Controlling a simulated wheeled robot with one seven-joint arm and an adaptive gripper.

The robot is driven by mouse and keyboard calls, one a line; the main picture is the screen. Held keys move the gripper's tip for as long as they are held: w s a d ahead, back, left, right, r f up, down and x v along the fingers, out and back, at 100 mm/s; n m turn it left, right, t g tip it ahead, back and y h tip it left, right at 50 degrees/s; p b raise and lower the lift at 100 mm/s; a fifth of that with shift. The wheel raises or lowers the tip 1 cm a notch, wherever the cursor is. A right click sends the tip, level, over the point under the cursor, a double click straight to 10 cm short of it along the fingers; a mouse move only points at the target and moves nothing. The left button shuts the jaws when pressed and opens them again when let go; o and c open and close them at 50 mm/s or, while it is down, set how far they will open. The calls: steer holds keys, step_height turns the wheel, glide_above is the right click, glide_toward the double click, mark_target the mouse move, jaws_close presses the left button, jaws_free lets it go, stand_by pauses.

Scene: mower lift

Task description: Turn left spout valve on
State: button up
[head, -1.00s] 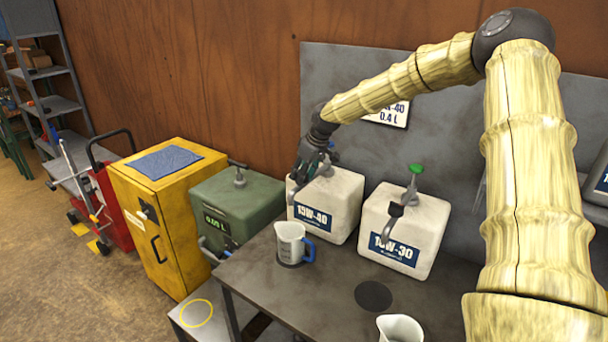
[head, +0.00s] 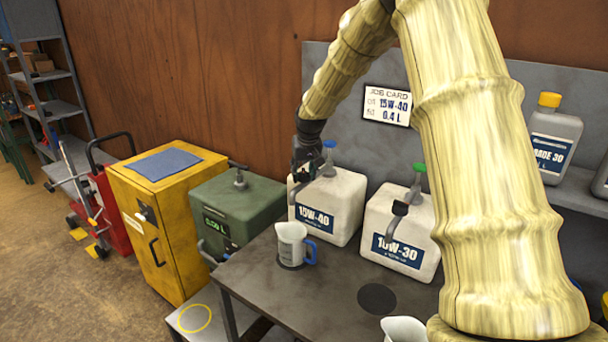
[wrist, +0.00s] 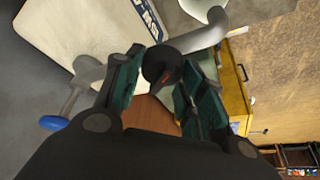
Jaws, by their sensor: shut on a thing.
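The left container (head: 340,188), labelled 15W-40, is a white block with a blue-topped spout post (head: 328,146). The blue knob also shows in the wrist view (wrist: 53,123). My gripper (head: 303,172) is at the upper left of this container and hides most of its spout. In the wrist view, a black round valve piece (wrist: 160,62) on the grey spout pipe (wrist: 203,36) sits between the fingers of my gripper (wrist: 165,92), which are shut on it. The right container (head: 385,222), labelled 10W-30, has a green-topped post (head: 419,168) and a black valve piece (head: 399,208).
A measuring jug (head: 291,240) with a blue handle stands on the grey table (head: 330,290) below the left container. A second jug (head: 403,330) is at the front edge. A green tank (head: 235,205) and yellow cabinet (head: 165,235) stand left. A job card (head: 388,104) hangs behind.

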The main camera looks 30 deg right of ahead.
steer(key=m+h, duration=0.1)
steer(key=m, duration=0.1)
steer(key=m+g, duration=0.1)
steer(key=m, duration=0.2)
steer(key=shift+w+h+b, duration=0.1)
steer(key=shift+h+b, duration=0.25)
steer(key=shift+h, duration=0.05)
steer(key=shift+m+g+h, duration=0.4)
steer(key=shift+m+g, duration=0.4)
steer(key=shift+m, duration=1.3)
steer(key=shift+f, duration=0.15)
steer(key=o, duration=0.8)
steer(key=shift+o, duration=0.6)
steer(key=v, duration=1.2)
